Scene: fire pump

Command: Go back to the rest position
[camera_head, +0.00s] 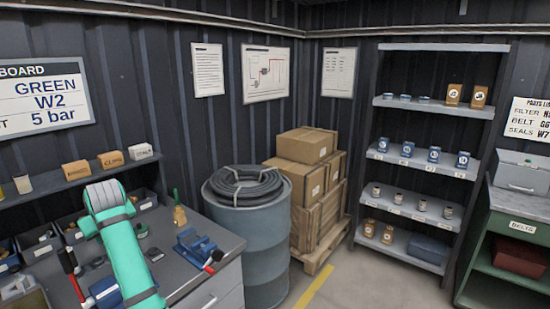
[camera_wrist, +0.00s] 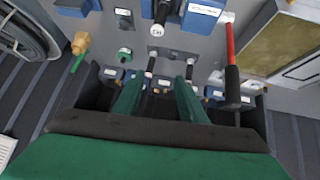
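In the head view my green arm covers part of the bench, and my gripper cannot be made out there.
A red-and-black-handled tool (camera_wrist: 231,70) lies beside the fingers. A blue drum (camera_head: 265,235), stacked cartons (camera_head: 300,180) and a shelf rack (camera_head: 412,203) stand to the right. Floor shows in front of the rack.

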